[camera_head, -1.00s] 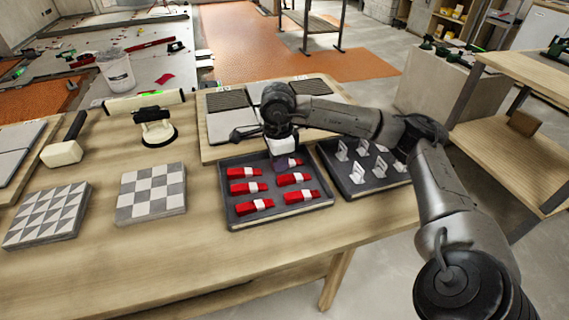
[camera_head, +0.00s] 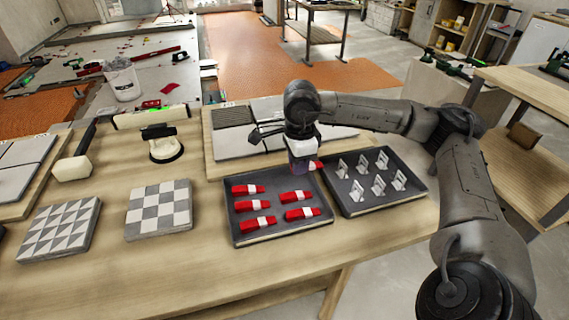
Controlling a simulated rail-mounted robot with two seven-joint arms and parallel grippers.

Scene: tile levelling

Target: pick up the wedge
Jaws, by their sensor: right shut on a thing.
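My right gripper (camera_head: 303,165) comes down over the back right corner of a dark tray (camera_head: 235,238). It is shut on a red wedge (camera_head: 317,165), whose red end pokes out to the right of the fingers. The held wedge appears raised above the tray; the rest of it is hidden by the gripper. Several other red wedges with white bands, such as the front left one (camera_head: 252,224), lie in the tray. My left gripper is not in view.
A second dark tray (camera_head: 352,211) with white clips stands just right. Behind are grey tiles on a board (camera_head: 230,146). Left are a checkered tile (camera_head: 160,210), a triangle-patterned tile (camera_head: 60,228), a suction lifter (camera_head: 165,148) and a mallet (camera_head: 73,168). The table front is clear.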

